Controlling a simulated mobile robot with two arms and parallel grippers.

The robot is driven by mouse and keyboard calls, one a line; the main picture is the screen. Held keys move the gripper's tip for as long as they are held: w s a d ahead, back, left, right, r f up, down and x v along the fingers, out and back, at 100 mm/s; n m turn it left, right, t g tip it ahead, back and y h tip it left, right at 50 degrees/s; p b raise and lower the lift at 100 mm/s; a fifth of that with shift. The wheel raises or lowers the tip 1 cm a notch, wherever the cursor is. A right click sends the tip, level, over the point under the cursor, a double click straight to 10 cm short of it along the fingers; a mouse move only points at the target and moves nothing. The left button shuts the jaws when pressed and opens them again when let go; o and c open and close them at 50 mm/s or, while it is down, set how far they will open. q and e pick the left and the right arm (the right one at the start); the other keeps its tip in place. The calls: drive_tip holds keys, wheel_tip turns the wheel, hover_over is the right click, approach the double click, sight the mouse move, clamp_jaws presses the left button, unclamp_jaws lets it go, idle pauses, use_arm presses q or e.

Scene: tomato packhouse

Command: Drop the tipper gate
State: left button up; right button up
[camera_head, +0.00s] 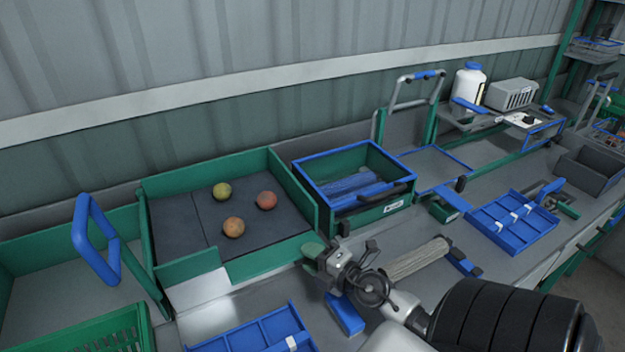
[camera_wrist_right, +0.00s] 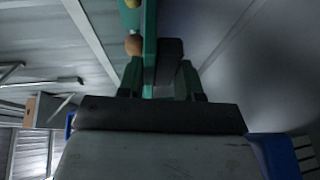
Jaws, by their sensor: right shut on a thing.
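A green-walled tray (camera_head: 293,190) with a dark floor stands on the bench and holds three tomatoes: a yellow-green one (camera_head: 222,191), a red one (camera_head: 266,200) and an orange one (camera_head: 234,227). My right gripper (camera_head: 322,257) is at its front right corner. In the right wrist view, the fingers of the right gripper (camera_wrist_right: 160,82) straddle a green panel edge (camera_wrist_right: 150,45) and a dark block (camera_wrist_right: 171,55) beside it; they are shut on this part. I cannot tell whether this panel is the tipper gate. The orange tomato shows beyond (camera_wrist_right: 133,45). My left gripper is out of view.
A blue loop handle (camera_head: 96,240) stands left of the tray. A green and blue bin (camera_head: 345,165) is behind my right gripper. Blue divided trays (camera_head: 512,223) lie at the right and front. A ribbed grey roller (camera_head: 417,260) lies close to my right arm.

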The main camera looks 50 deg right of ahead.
drive_tip(key=shift+s+a+f, duration=0.15)
drive_tip(key=shift+f, duration=0.3)
drive_tip(key=o, duration=0.7)
drive_tip(key=shift+r, duration=0.1)
drive_tip(key=shift+r, duration=0.1)
drive_tip(key=s+b, duration=0.1)
drive_tip(key=s, duration=0.2)
drive_tip(key=s+b, duration=0.2)
drive_tip(key=s, duration=0.1)
drive_tip(key=s+d+b, duration=0.1)
drive_tip(key=s+b, duration=0.1)
drive_tip(key=s, duration=0.1)
drive_tip(key=shift+s+r, duration=0.2)
drive_tip(key=shift+r, duration=0.2)
drive_tip(key=shift+s+r, duration=0.25)
drive_tip(key=shift+s, duration=0.3)
